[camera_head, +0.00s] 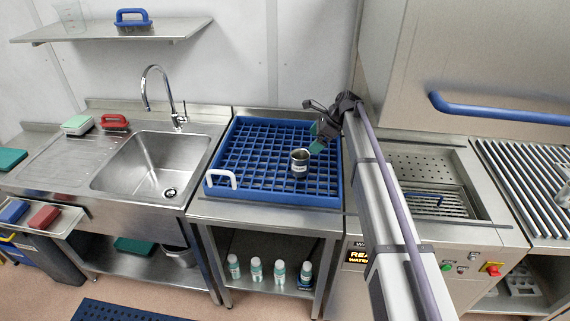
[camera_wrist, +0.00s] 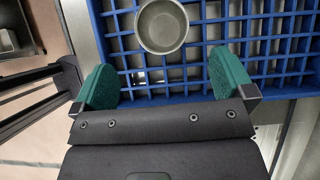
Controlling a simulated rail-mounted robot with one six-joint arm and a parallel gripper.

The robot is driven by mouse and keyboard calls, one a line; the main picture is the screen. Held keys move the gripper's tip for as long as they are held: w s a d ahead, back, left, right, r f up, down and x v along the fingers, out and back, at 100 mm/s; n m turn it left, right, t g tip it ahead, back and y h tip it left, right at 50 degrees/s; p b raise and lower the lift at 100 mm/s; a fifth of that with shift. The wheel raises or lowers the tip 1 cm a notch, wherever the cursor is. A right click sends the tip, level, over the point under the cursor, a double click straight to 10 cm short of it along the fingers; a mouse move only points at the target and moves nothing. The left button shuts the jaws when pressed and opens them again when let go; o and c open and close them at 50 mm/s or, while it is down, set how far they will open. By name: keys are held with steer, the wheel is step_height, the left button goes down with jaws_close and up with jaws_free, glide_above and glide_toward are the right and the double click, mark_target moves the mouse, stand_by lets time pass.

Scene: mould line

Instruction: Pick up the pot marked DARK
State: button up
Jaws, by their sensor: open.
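A small metal pot (camera_head: 300,161) stands upright in the blue rack, with a pale label on its front that is too small to read. In the wrist view the pot (camera_wrist: 162,25) is seen from above, looks empty, and lies just beyond my fingertips, centred between them. My gripper (camera_head: 318,140) is above the rack, close to the pot. In the wrist view my gripper (camera_wrist: 160,82) has its two green pads wide apart with nothing between them. The pot's label is hidden in the wrist view.
A sink (camera_head: 150,165) and tap (camera_head: 161,92) are on the left. A steel machine with a blue bar handle (camera_head: 500,111) is on the right. Several bottles (camera_head: 256,270) stand below.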

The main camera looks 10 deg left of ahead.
mark_target(300, 156)
steer(key=shift+m, duration=0.3)
steer(key=b+x, duration=0.3)
steer(key=d+b+x, duration=0.1)
steer(key=b+x, duration=0.1)
steer(key=shift+f, duration=0.4)
steer(key=b+x, duration=0.4)
steer(key=x, duration=0.1)
steer(key=shift+w+a+r, duration=0.1)
steer(key=shift+w+a, duration=0.05)
steer(key=shift+a, duration=0.3)
steer(key=shift+d+r, duration=0.1)
steer(key=shift+r, duration=0.05)
steer(key=c, duration=1)
steer(key=shift+o, duration=0.2)
